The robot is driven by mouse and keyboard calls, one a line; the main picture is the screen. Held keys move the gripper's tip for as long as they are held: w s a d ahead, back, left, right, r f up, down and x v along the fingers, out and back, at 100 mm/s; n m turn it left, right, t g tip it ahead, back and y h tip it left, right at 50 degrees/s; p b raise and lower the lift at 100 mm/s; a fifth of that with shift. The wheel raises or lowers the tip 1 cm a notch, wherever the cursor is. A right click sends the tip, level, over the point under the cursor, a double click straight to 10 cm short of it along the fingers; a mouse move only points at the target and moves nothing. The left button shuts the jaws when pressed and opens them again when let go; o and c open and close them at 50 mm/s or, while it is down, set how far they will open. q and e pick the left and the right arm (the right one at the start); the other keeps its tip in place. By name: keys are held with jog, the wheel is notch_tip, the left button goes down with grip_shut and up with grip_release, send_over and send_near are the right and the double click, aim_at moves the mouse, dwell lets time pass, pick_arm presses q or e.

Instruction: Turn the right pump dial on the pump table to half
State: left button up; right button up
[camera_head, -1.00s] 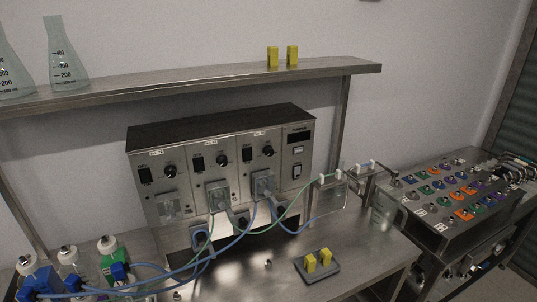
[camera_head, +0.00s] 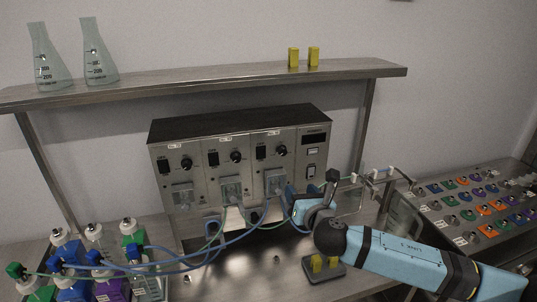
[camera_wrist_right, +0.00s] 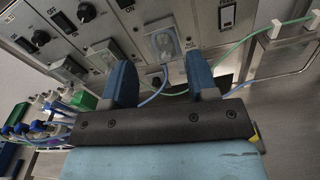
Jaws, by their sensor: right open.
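The steel pump unit (camera_head: 210,190) stands on the pump table, with three black dials in a row on its front. The right pump dial (camera_head: 282,150) is the rightmost, above the right pump head (camera_head: 276,181). In the right wrist view this dial (camera_wrist_right: 124,4) is cut by the top edge. My right gripper (camera_head: 298,198) is in front of the unit's lower right part, below and right of the dial and apart from it. In the wrist view its blue fingers (camera_wrist_right: 160,66) are spread and empty. The dial's exact setting is too small to read. My left gripper is not in view.
Blue and green tubes (camera_head: 225,245) loop in front of the unit to capped bottles (camera_head: 132,245) at left. Yellow blocks (camera_head: 317,263) sit on a dark holder under my right arm. A shelf (camera_head: 220,83) runs above. A rack of coloured parts (camera_head: 480,205) stands at right.

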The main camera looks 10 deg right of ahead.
aim_at(283, 153)
jog(key=shift+n+t, duration=0.3)
jog(key=shift+n, duration=0.6)
jog(key=w+r+p, duration=0.1)
jog(key=w, duration=0.3)
jog(key=w+r+p, duration=0.1)
jog(key=w, duration=0.4)
jog(key=w+r, duration=0.1)
jog(key=w, duration=0.4)
jog(key=shift+w+a+p, duration=0.1)
jog(key=shift+w+p, duration=0.15)
jog(key=shift+p, duration=0.15)
jog(key=shift+w+f, duration=0.15)
jog(key=shift+w, duration=0.2)
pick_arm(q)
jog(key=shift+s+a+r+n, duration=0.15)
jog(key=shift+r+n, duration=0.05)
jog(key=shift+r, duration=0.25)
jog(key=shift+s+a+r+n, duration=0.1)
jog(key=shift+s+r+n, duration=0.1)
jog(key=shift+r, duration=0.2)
pick_arm(e)
jog(key=shift+c, duration=0.4)
jog(key=c, duration=0.8)
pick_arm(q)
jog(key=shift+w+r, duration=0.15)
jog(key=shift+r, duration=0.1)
pick_arm(e)
jog(key=shift+c, duration=0.2)
